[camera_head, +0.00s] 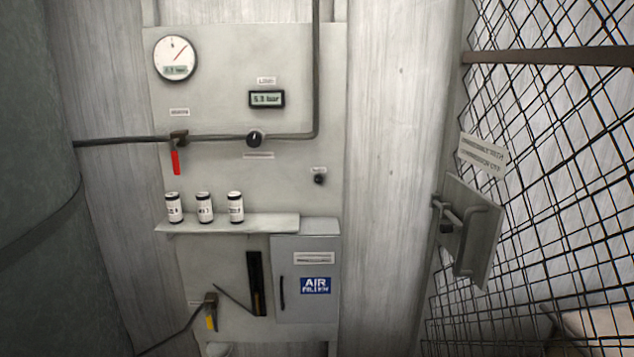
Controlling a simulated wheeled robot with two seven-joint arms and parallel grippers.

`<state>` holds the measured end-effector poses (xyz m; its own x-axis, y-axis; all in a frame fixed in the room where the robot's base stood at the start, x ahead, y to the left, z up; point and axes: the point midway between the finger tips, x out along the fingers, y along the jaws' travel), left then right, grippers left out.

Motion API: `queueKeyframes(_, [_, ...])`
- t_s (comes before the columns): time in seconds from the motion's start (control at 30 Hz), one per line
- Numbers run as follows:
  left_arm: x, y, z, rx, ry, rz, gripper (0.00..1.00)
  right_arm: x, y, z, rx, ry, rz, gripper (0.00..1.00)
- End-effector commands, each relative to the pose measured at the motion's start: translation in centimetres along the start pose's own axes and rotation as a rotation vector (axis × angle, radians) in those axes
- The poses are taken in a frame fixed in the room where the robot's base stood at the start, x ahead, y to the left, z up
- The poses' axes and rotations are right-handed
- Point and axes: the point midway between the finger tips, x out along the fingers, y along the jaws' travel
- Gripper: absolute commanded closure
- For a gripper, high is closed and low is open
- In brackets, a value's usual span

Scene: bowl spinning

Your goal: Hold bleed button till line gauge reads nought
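The line gauge (267,99) is a small black-framed digital display on the grey wall panel, under a small label. It shows a non-zero bar figure that looks like 6.3, though the digits are blurred. A small dark round button (319,179) sits lower right on the panel under a small label too blurred to read; it appears to be the bleed button. Nothing touches it. Neither of my grippers can be made out in this view.
A round gauge (175,58), red-handled valve (177,152) and black knob (255,139) are on the panel and pipe. A shelf (270,223) holds three cans, above a grey cabinet (307,280). A mesh gate with a latch plate (468,230) stands right.

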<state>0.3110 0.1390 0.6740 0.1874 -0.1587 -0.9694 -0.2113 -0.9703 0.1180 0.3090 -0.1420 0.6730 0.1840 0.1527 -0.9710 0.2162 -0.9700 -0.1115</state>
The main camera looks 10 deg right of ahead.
Motion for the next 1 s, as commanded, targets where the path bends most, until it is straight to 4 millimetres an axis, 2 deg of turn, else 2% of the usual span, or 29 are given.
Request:
queueKeyframes(0.27, [0.0, 0.01, 0.0, 0.0, 0.0, 0.0, 0.64, -0.03, -0.38, -0.21, 0.009, 0.004, -0.008, 0.02])
queueKeyframes(0.77, [-0.01, 0.0, 0.01, 0.0, 0.0, 0.0, 0.64, -0.08, -0.22, -0.41, 0.005, 0.007, -0.005, 1.0])
queueKeyframes(1.0, [-0.01, -0.01, 0.01, 0.0, 0.0, 0.0, 0.64, -0.05, 0.05, -0.28, -0.001, 0.004, 0.001, 1.0])
